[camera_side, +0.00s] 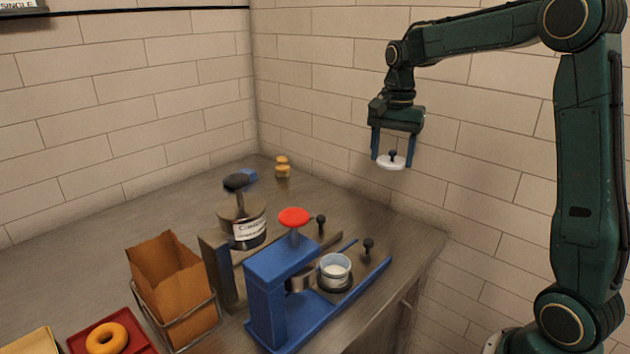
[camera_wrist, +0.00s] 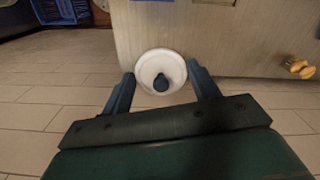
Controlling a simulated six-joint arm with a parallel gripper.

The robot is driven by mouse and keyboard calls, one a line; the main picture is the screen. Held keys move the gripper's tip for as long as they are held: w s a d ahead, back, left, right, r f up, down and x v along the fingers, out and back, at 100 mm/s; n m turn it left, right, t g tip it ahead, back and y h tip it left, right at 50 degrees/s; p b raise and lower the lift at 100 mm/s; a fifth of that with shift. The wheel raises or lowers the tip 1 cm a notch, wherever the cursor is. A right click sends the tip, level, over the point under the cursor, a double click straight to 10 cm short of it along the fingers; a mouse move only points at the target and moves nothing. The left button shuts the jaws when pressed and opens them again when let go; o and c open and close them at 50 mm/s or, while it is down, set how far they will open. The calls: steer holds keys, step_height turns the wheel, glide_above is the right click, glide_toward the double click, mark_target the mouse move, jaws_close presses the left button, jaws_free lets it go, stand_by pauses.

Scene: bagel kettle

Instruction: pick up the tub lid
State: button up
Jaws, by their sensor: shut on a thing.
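The tub lid, a white disc (camera_side: 391,165) with a dark knob on top, is held in the air between the fingers of my gripper (camera_side: 392,159), high above the counter's back right edge. In the wrist view the lid (camera_wrist: 146,72) sits between the two blue fingertips (camera_wrist: 161,73), one at each side of its rim, with the knob facing the camera. My gripper is shut on the lid. A small open white tub (camera_side: 336,274) stands on the blue press's base, below and left of my gripper in the side view.
A blue press with a red knob (camera_side: 294,217) stands at the counter's front right. Behind it is a labelled jar (camera_side: 249,233) with a dark top. A paper bag (camera_side: 168,277) stands in a wire holder. A red tray (camera_side: 137,345) holds a bagel. Air around the lid is clear.

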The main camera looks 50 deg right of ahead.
steer(key=shift+r, duration=0.15)
stand_by(0.5)
steer(key=s+a+f+n, duration=0.1)
steer(key=a+f+n, duration=0.2)
steer(key=a, duration=0.7)
steer(key=s+a+f+n, duration=0.1)
steer(key=a+f+n, duration=0.2)
steer(key=a, duration=0.8)
steer(key=shift+s+a+f, duration=0.15)
steer(key=shift+a+f, duration=0.05)
steer(key=shift+f, duration=0.4)
steer(key=shift+f, duration=0.2)
steer(key=shift+f, duration=2.65)
steer(key=shift+f, duration=0.25)
